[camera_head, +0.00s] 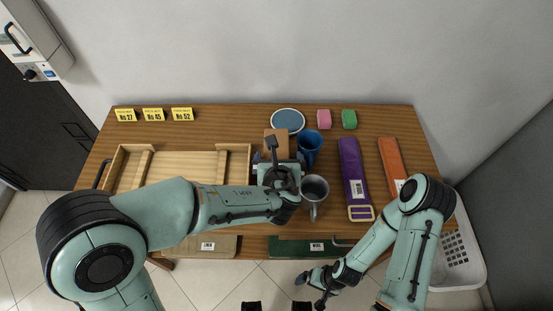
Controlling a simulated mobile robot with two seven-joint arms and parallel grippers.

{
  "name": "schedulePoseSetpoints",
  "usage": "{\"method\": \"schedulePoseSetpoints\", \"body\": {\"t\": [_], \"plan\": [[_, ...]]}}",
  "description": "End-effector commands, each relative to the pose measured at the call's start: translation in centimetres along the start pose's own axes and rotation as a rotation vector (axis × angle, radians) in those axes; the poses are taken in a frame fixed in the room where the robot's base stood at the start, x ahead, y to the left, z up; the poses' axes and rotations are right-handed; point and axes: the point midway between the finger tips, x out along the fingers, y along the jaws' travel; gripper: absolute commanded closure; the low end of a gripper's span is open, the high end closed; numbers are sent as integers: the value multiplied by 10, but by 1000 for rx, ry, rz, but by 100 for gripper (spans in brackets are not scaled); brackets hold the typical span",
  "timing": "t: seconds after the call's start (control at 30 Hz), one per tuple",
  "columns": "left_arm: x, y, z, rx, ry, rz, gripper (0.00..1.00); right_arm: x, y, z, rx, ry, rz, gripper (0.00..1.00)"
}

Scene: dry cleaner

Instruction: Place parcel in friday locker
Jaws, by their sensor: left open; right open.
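A small brown box (277,135), which looks like the parcel, lies on the wooden table near its back middle. It is partly hidden by my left gripper (276,158), which is open just over its near side. I cannot tell whether the fingers touch the box. My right gripper (309,290) is open and empty, low in front of the table's front edge. I cannot make out a locker marked Friday.
A blue cup (310,145), a grey mug (314,190) and a round blue dish (288,121) crowd the box. A wooden tray (250,160) lies left. Purple (351,170) and orange (391,157) pieces lie right. A white basket (464,270) stands right of the table.

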Motion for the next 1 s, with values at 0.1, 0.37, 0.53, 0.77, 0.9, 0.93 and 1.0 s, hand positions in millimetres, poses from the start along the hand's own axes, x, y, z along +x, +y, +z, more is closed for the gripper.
{"method": "schedulePoseSetpoints", "body": {"t": [0.1, 0.37, 0.53, 0.77, 0.9, 0.93, 1.0], "plan": [[17, 4, 2, 1, 1, 4, 0, -4, -2, -2, -1, 3, -1, 0], [47, 6, 3, 0, 1, 1, 0, -6, -4, -4, -2, 6, -2, 0], [48, 6, 2, -1, 1, 1, 0, -6, -4, -4, -2, 5, -2, 0], [48, 6, 3, -1, 0, 1, 52, -6, -4, -4, -2, 5, -2, 0], [48, 6, 4, -1, -2, 0, 91, -6, -4, -4, -2, 5, -2, 0], [48, 6, 4, -1, -2, 0, 91, -6, -4, -4, -2, 5, -2, 0], [48, 6, 4, -1, -2, 0, 91, -6, -4, -4, -2, 5, -2, 0]]}}
